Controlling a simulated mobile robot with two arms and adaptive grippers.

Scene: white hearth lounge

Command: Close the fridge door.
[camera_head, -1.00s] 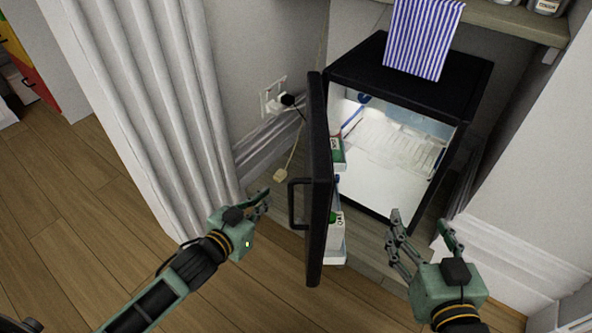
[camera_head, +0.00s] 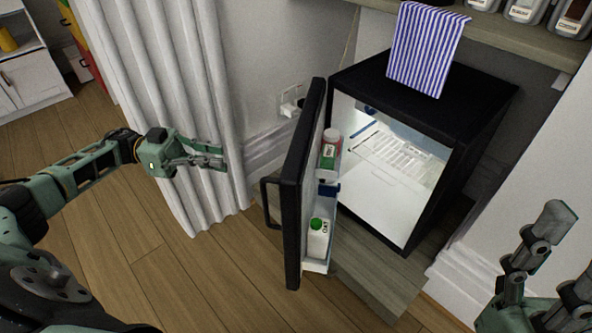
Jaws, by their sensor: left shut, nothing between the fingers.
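The small black fridge (camera_head: 478,118) stands in an alcove with its lit white inside showing. Its black door (camera_head: 294,205) is hinged on the left and stands wide open toward me, with a bar handle (camera_head: 268,203) on its outer left side.
A striped towel (camera_head: 425,50) hangs over the fridge top from a shelf (camera_head: 480,37) with several jars. A wall socket (camera_head: 291,101) is behind the door. Wooden floor (camera_head: 170,270) is clear in front.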

